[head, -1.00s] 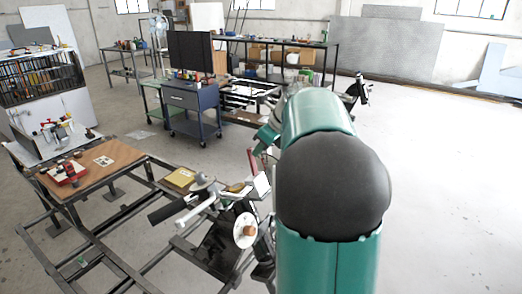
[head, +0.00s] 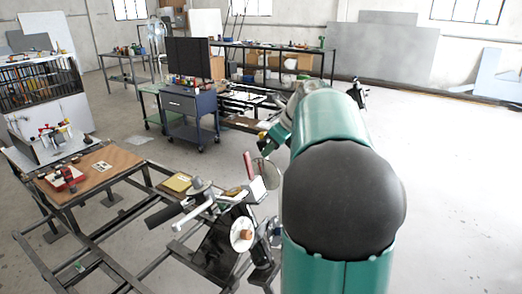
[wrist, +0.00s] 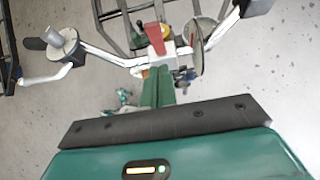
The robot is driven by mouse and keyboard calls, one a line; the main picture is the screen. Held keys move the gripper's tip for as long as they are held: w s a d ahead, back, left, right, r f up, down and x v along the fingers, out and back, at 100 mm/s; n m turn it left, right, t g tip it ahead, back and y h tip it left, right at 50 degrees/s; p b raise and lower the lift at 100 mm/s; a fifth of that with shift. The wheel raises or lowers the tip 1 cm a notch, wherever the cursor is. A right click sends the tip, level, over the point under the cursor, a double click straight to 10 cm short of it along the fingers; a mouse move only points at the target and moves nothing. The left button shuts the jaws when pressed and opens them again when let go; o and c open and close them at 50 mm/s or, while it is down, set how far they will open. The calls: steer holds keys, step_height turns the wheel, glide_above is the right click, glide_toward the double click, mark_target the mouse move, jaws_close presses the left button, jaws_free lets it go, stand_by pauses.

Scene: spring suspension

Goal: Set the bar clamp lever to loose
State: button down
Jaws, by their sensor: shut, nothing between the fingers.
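The red lever (wrist: 154,38), which I take to be the bar clamp lever, stands up from the middle of a pale handlebar (wrist: 103,53) in the wrist view. In the head view the red lever (head: 248,164) also shows, beside a round disc. My gripper (wrist: 157,72) is shut and empty, its green fingers close to the clamp area at the bar's middle. Its tips overlap the bar in the picture; I cannot tell whether they touch it. The lower part of the lever and the clamp are partly hidden. In the head view my arm covers much of the gripper.
A round mirror-like disc (wrist: 196,50) stands right of the lever. A dark frame (head: 108,213) spreads at the left, with a wooden board (head: 100,172) carrying a red tool. A blue cart (head: 190,115) stands behind. The floor at right is clear.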

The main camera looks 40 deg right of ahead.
steer(key=v, duration=0.9)
steer(key=shift+r, duration=0.45)
steer(key=shift+w, duration=0.1)
